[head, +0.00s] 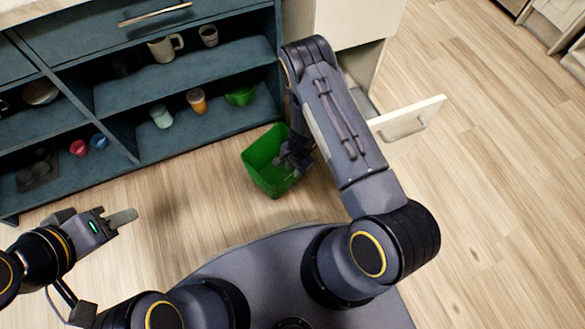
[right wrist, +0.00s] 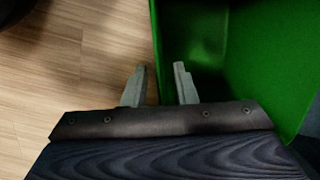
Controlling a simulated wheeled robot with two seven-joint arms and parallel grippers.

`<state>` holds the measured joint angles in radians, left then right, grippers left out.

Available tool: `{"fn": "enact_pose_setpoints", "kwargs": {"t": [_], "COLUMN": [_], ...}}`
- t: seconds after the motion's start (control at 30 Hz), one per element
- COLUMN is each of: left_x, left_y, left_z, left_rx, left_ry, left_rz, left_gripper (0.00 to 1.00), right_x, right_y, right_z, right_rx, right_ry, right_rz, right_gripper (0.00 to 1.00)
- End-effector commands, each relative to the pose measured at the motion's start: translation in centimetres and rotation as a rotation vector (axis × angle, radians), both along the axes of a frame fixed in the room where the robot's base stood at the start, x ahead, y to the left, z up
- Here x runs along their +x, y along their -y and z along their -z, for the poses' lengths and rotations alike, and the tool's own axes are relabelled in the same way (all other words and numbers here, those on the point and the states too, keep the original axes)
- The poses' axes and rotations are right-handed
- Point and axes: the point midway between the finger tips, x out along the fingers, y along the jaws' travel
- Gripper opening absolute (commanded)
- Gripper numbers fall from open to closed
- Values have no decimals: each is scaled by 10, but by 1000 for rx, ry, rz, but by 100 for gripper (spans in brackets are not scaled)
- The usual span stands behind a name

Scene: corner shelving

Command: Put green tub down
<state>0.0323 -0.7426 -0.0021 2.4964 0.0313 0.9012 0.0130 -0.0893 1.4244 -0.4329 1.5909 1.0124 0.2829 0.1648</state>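The green tub (head: 262,172) is in front of the shelving in the head view, over the wooden floor. Its open top faces up and looks slightly tilted; I cannot tell for sure whether its base rests on the floor. My right gripper (head: 297,160) is at the tub's right side. In the right wrist view the tub (right wrist: 255,60) fills the right part. The right gripper's fingers (right wrist: 160,85) stand apart, one on each side of a tub wall edge, with a gap showing between them. My left gripper (head: 122,217) is away at the left, seen from the side, with nothing visible in it.
The blue shelving (head: 190,75) holds a mug (head: 165,47), cups, an orange cup (head: 197,101) and a green bowl (head: 241,94). Wooden floor (head: 500,190) is clear at right.

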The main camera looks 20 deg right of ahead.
Motion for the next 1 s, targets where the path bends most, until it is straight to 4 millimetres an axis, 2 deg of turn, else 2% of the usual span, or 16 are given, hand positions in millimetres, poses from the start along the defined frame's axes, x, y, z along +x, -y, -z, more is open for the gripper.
{"fn": "enact_pose_setpoints", "kwargs": {"t": [0.03,0.3,0.43,0.67,0.73,0.77,0.87,1.0], "left_x": [0,0,0,0,0,0,0,0], "left_y": [0,0,0,0,0,0,0,0], "left_z": [-8,-34,-42,-46,-46,-46,-46,-46], "left_rx": [0,0,0,0,0,0,0,0], "left_ry": [0,0,0,0,0,0,0,0], "left_rz": [0,0,0,0,0,0,0,0], "left_gripper": [36,36,36,36,36,36,36,36], "right_x": [1,2,1,4,9,12,21,17], "right_y": [2,11,15,17,16,15,11,7], "right_z": [-14,-73,-94,-117,-135,-147,-201,-293], "right_rx": [0,0,0,10,35,52,121,220], "right_ry": [2,3,1,9,29,41,104,218], "right_rz": [-1,0,0,-1,-10,-17,-58,-163], "right_gripper": [25,25,25,25,25,25,25,25]}}
